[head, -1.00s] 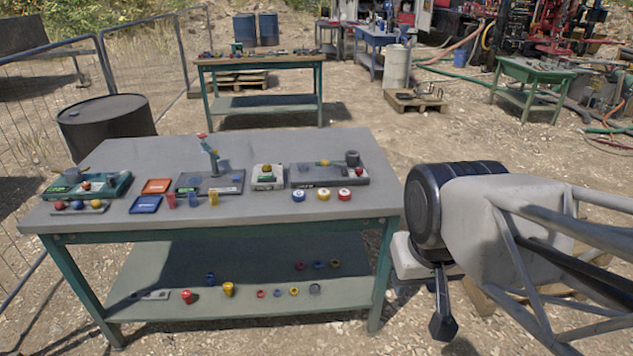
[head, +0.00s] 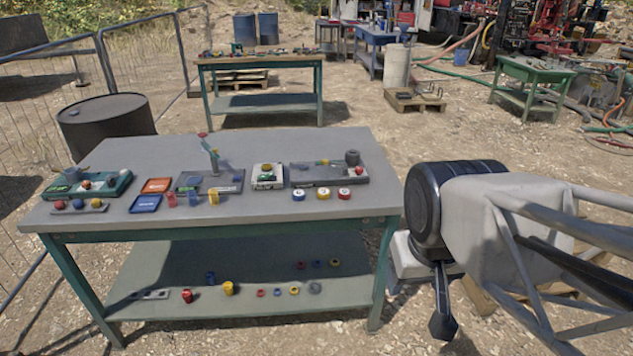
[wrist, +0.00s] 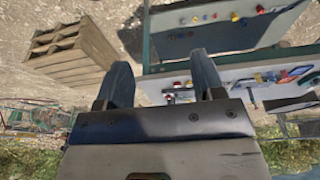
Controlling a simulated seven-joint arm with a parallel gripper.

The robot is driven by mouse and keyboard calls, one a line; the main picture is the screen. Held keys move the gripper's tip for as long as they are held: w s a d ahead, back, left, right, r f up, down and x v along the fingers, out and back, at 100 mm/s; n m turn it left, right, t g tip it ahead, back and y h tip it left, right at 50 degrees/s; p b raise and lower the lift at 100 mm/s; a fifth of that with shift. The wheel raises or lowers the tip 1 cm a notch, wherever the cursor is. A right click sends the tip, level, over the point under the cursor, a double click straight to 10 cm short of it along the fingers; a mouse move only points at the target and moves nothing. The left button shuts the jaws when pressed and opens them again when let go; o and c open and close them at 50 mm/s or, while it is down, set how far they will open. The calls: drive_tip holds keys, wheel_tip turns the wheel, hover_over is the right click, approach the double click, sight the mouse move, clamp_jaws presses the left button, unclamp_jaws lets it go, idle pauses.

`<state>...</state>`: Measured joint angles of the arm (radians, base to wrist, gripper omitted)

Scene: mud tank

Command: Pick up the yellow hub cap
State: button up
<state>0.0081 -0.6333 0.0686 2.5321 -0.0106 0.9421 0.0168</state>
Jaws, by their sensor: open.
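The yellow hub cap (head: 323,193) is a small round cap with a pale top. It sits on the grey table top near the front right edge, between a blue cap (head: 298,194) and a red cap (head: 344,194). My gripper (head: 443,315) hangs to the right of the table, well apart from the caps. In the wrist view my gripper (wrist: 160,70) shows two spread blue-grey fingers with nothing between them. The caps are too small there to tell apart surely.
The table (head: 270,220) holds several parts, trays and small cups behind and left of the caps. Its lower shelf (head: 240,255) carries more small pieces. A wooden pallet crate (wrist: 68,58) lies left in the wrist view. A dark barrel (head: 105,125) stands behind left.

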drive_tip(key=shift+w, duration=0.1)
drive_tip(key=n+h, duration=0.3)
drive_tip(key=n, duration=2.5)
hover_over(325, 191)
drive_tip(key=s+a, duration=0.2)
wheel_tip(325, 191, down, 19)
drive_tip(key=shift+s+r+t, duration=0.1)
drive_tip(key=shift+r+t, duration=0.05)
drive_tip(key=shift+t, duration=0.25)
drive_tip(key=shift+x, duration=1.3)
